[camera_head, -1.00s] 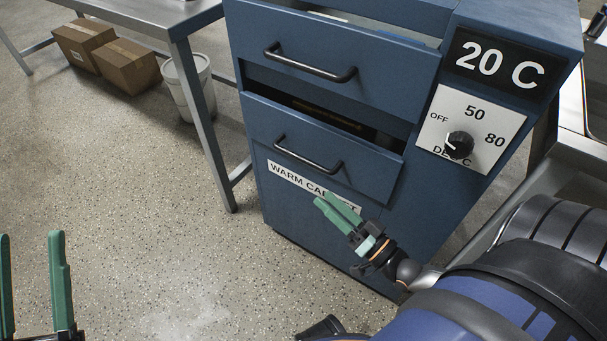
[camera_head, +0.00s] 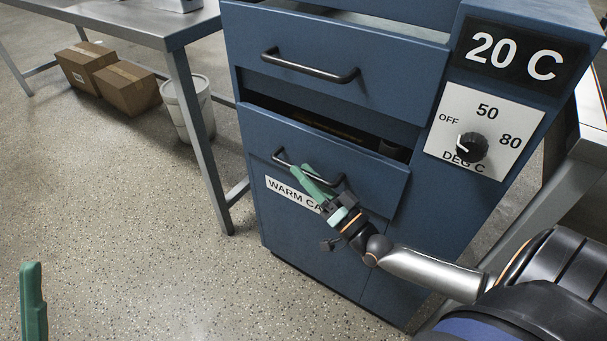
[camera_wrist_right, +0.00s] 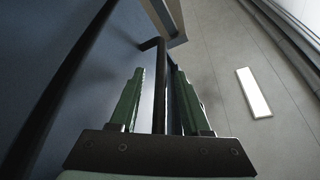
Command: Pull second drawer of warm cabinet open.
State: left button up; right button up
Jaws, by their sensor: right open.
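The blue warm cabinet (camera_head: 330,255) shows an upper drawer (camera_head: 345,95) and a lower drawer (camera_head: 375,190), each with a dark bar handle. Both fronts stand out, with dark gaps above them. My right gripper (camera_head: 306,178) is open at the lower drawer's handle (camera_head: 282,158), its fingers overlapping the bar. In the right wrist view a dark bar (camera_wrist_right: 160,85) runs between the two green fingers; whether they touch it is unclear. Another dark bar (camera_wrist_right: 60,90) passes at left. One green finger of my left gripper (camera_head: 33,300) shows at the lower left, apart from any object.
A control panel (camera_head: 490,110) with a knob (camera_head: 471,147) and a 20 C display (camera_head: 515,52) is on the cabinet's right. A metal table (camera_head: 110,22), cardboard boxes (camera_head: 127,88) and a white bin (camera_head: 190,110) stand at left. The floor in front is clear.

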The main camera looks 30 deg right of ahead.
jog(key=shift+w+a+r, duration=0.1)
jog(key=shift+w+r, duration=0.05)
jog(key=shift+w, duration=0.35)
grip_shut()
dwell(1.2)
